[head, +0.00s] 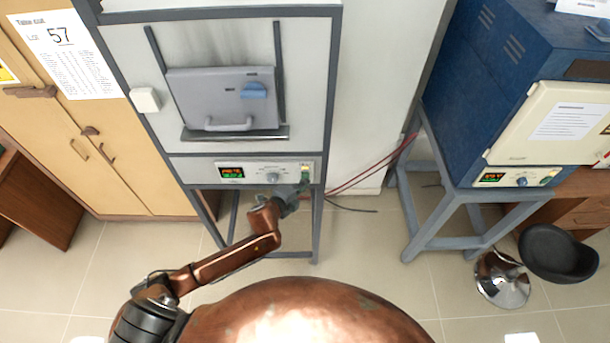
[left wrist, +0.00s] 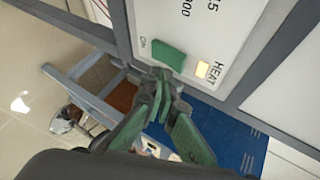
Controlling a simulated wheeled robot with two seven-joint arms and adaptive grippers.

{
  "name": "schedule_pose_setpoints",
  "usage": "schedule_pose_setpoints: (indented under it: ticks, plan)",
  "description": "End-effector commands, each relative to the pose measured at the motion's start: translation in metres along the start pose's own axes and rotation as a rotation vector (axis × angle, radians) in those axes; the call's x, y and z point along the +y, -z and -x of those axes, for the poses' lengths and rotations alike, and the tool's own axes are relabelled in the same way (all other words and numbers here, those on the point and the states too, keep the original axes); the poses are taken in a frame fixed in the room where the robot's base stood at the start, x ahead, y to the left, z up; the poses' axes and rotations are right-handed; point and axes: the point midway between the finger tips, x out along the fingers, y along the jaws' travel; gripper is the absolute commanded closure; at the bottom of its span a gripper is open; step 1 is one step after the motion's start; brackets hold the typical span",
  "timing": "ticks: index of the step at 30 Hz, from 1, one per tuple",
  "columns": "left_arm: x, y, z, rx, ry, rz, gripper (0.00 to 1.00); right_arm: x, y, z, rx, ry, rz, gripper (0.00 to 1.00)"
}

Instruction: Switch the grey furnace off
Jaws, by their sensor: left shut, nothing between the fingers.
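The grey furnace (head: 257,58) stands on a grey frame at the centre of the head view, its door closed. Its control panel (head: 251,174) has a lit display (head: 231,173) and a knob. In the left wrist view a green rocker switch (left wrist: 168,54) sits beside a glowing HEAT lamp (left wrist: 203,69). My left gripper (head: 302,184) is at the panel's right end. In the left wrist view its green fingertips (left wrist: 159,76) are shut and empty, just by the switch's edge. I cannot tell whether they touch it. My right gripper is out of view.
A blue furnace (head: 490,75) with a cream door and lit display stands at right on its own stand. A black stool (head: 558,254) is below it. Red cables run behind the grey frame. A wooden cabinet (head: 85,130) is at left.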

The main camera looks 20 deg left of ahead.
Motion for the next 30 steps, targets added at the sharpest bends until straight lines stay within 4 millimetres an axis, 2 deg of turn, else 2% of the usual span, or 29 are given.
schedule_pose_setpoints:
  ticks: [30]
  plan:
    - [-0.0047,-0.0039,-0.0049,-0.001,-0.001,-0.001,1.00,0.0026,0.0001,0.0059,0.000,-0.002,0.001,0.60]
